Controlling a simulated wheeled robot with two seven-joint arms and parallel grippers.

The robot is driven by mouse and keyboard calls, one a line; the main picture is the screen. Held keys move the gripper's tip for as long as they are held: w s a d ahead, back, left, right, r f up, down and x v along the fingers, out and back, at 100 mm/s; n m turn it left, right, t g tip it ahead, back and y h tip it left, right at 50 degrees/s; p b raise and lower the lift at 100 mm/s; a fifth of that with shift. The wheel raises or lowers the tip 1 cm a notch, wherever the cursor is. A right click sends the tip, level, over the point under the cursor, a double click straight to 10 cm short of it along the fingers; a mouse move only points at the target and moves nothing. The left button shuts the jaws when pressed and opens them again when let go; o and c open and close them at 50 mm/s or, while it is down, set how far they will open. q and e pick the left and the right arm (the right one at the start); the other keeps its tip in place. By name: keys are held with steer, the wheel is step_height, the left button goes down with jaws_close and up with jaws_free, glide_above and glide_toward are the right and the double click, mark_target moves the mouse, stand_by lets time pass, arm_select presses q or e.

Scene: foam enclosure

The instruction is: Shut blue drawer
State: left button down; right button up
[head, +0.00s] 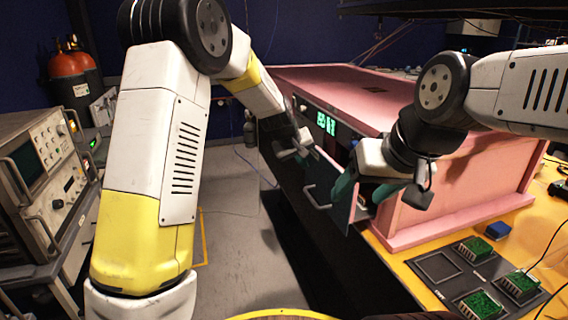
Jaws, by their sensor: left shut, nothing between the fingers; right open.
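The blue drawer (328,190) has a dark blue front panel with a metal handle (312,197). It stands out from the pink foam enclosure (358,97), so it is at least partly open. My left gripper (294,151) is shut and empty, at the upper left end of the drawer front; whether it touches the panel I cannot tell. My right gripper (366,192) is open at the right end of the drawer, with its teal fingers close to the panel edge. The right gripper and its wrist hide part of the drawer's inside.
A yellow table (402,262) at the right carries green circuit boards (476,248), a dark tray (437,268) and a small blue block (498,230). Instruments (45,170) stand on a cart at the left. Grey floor (238,215) is clear between cart and enclosure.

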arm_select(q)
steer(key=shift+w+d, duration=0.3)
steer(key=shift+d, duration=0.6)
steer(key=shift+w+d, duration=0.25)
steer(key=shift+d, duration=0.6)
steer(key=shift+w+d, duration=0.3)
steer(key=shift+d, duration=0.6)
